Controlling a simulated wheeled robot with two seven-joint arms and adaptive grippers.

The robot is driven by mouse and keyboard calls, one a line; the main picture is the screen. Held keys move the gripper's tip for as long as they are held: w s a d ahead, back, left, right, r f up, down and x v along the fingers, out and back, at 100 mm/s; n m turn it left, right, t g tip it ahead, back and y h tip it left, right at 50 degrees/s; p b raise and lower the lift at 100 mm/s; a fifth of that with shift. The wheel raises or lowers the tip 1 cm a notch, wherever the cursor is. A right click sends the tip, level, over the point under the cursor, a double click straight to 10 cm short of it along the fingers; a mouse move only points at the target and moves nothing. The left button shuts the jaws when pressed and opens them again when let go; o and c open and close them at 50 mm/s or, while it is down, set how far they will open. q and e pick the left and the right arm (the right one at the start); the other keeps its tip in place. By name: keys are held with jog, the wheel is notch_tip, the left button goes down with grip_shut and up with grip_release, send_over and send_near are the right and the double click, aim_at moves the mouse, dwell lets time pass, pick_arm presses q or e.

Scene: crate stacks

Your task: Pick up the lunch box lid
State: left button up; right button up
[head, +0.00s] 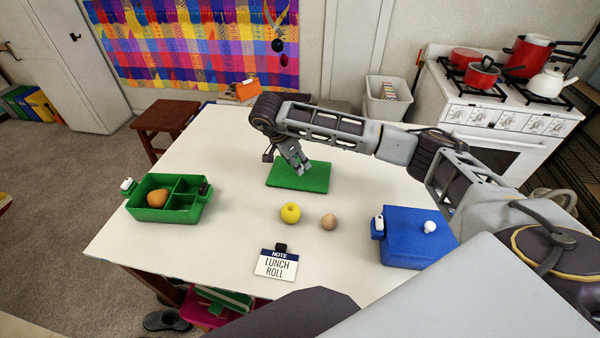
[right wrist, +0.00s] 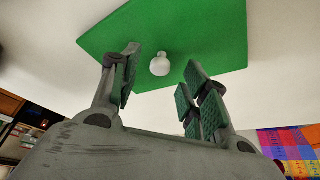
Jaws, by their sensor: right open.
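The green lunch box lid (head: 312,180) lies flat on the white table, near its far middle. It also shows in the right wrist view (right wrist: 205,35), with a white round knob (right wrist: 160,66) on it. My right gripper (head: 301,170) points down over the lid. In the right wrist view its fingers (right wrist: 163,76) are open, one on each side of the knob in the picture. I cannot tell whether they touch it. The green lunch box (head: 168,214) stands open at the left, divided into compartments, with an orange-brown round item (head: 157,199) in its left part. My left gripper is not in view.
A yellow ring-like item (head: 290,212) and a brown egg-like item (head: 329,221) lie in front of the lid. A closed blue box (head: 408,242) sits at the right, beneath my right arm's side.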

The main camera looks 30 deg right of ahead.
jog(key=shift+x, duration=1.15)
grip_shut()
jog(key=shift+r, duration=0.15)
notch_tip(320, 180, up, 8)
jog(key=shift+f+b, duration=0.2)
jog(key=shift+b, duration=0.4)
jog(key=shift+r, duration=1.1)
jog(key=shift+s+f, duration=0.1)
